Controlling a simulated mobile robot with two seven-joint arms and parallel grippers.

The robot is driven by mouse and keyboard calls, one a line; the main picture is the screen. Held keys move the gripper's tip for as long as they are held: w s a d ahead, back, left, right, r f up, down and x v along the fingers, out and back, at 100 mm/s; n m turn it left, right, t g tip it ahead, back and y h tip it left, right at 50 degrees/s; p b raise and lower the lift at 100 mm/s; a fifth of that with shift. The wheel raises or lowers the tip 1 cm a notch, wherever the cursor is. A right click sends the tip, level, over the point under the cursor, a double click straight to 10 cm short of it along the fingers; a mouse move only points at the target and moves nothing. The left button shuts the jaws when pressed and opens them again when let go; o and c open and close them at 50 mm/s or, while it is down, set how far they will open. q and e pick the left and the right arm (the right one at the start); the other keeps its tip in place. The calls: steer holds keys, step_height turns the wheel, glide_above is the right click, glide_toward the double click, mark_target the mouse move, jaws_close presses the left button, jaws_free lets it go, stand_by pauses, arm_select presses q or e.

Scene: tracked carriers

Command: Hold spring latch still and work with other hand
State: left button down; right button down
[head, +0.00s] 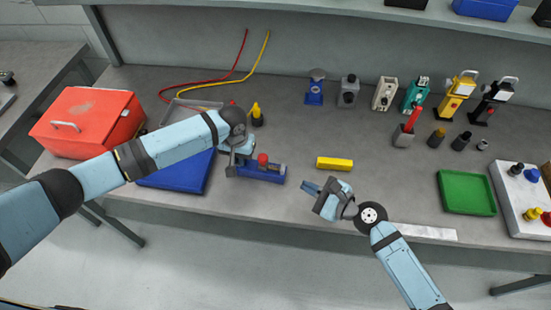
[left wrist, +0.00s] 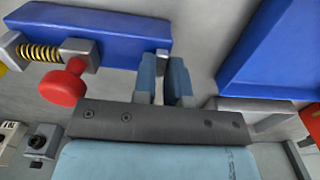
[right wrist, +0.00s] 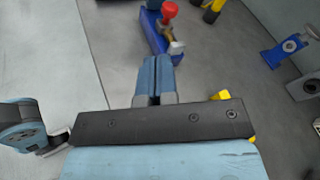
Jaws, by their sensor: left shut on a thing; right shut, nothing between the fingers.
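The spring latch (head: 262,174) lies on the bench, a blue base with a red knob (head: 263,159) and a grey block. The left wrist view shows its blue base (left wrist: 90,30), its coiled spring (left wrist: 40,52) and red knob (left wrist: 63,83). My left gripper (head: 233,157) is shut on the latch's end, where a small grey part shows between the fingers (left wrist: 165,62). My right gripper (head: 308,187) is shut and empty, to the right of the latch, above the bench's front part. The right wrist view shows its closed fingers (right wrist: 154,72) apart from the latch (right wrist: 160,32).
A yellow block (head: 335,163) lies between the latch and the green tray (head: 466,192). A blue mat or tray (head: 180,178) lies left of the latch, partly behind my left arm. A red toolbox (head: 92,120) stands farther left. Several fixtures line the back right.

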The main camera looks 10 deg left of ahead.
steer(key=d+m, duration=0.1)
steer(key=m, duration=0.3)
steer(key=m+t, duration=0.1)
steer(key=m, duration=0.1)
glide_toward(267, 160)
steer(key=x, duration=0.7)
steer(key=shift+w+a+f, duration=0.1)
steer(key=shift+w+a, duration=0.05)
steer(key=shift+a, duration=0.1)
steer(key=shift+a, duration=0.1)
